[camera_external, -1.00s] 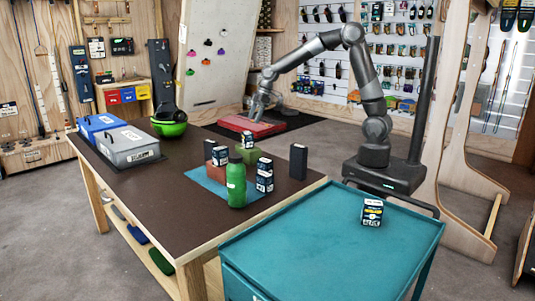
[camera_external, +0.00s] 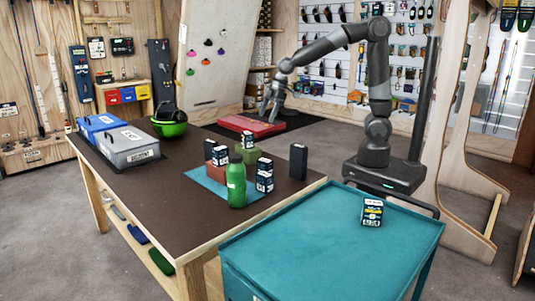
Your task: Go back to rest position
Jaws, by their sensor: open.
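My gripper (camera_external: 271,115) hangs at the end of my raised arm, beyond the table's far edge in this view, fingers pointing down. It is open and I see nothing between its fingers. It appears above or in front of the red mat (camera_external: 243,124) on the floor; the exact distance is hard to tell. My arm arches up from my base, which stands at the right of the brown-topped table (camera_external: 120,205).
A teal cart (camera_external: 310,250) in front carries a small box (camera_external: 372,212).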

